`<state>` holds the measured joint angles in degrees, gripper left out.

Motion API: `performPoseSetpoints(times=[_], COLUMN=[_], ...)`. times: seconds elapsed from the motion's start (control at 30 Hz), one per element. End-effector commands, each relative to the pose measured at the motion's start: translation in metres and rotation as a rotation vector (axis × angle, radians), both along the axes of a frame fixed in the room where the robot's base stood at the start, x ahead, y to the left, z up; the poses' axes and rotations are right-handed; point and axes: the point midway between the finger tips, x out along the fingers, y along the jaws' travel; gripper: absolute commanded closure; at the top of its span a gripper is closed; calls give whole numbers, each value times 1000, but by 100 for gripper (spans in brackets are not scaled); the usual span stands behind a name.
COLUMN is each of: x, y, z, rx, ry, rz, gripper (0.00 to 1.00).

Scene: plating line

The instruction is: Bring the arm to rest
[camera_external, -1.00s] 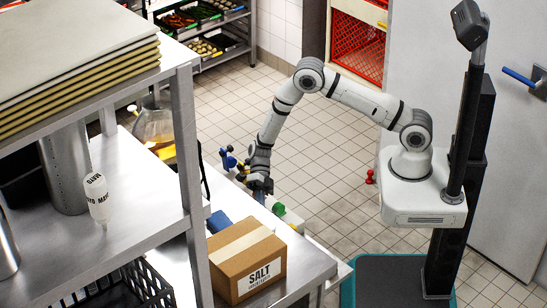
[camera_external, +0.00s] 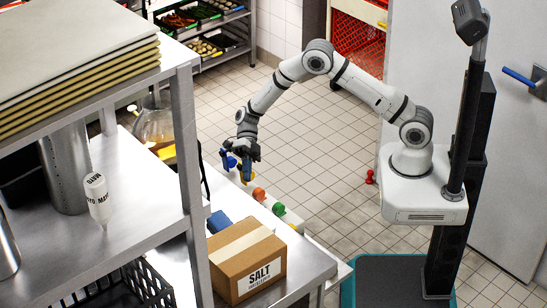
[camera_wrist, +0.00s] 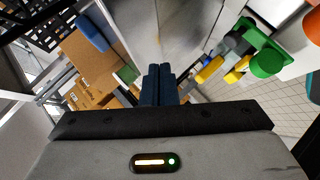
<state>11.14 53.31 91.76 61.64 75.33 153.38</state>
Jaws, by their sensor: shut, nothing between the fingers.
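My gripper (camera_external: 246,172) hangs at the end of my raised, bent arm, above the back part of the steel counter, with its fingers pointing down. In the wrist view its dark blue fingers (camera_wrist: 161,84) are together with nothing between them. Several coloured knob-like items line the counter's right edge near it, among them an orange one (camera_external: 259,194) and a green one (camera_external: 279,210). A blue item (camera_external: 229,160) shows just left of the gripper; I cannot tell whether they touch.
A cardboard box marked SALT (camera_external: 247,262) stands on the counter, with a blue item (camera_external: 219,222) behind it. A steel shelf rack (camera_external: 186,130) with stacked boards rises at the left. The tiled floor (camera_external: 310,150) under my arm is mostly clear.

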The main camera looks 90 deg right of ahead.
Motion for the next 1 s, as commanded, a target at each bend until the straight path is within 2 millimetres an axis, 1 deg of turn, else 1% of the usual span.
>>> performPoseSetpoints(times=[0.13, 0.57, 0.67, 0.77, 0.83, 0.9, 0.97, 1.0], x=[2, 1, -1, -10, -21, -36, -50, -60], y=[-2, -2, -1, 0, 1, 2, 1, 1], z=[3, 3, 9, 28, 47, 69, 87, 98], rx=[0, 0, -10, -42, -77, -116, -150, -170], ry=[1, 0, -34, -143, -267, -413, -542, -625], rz=[1, 2, 24, 106, 202, 325, 440, 520], gripper=[100, 100, 100, 100, 100, 100, 100, 100])
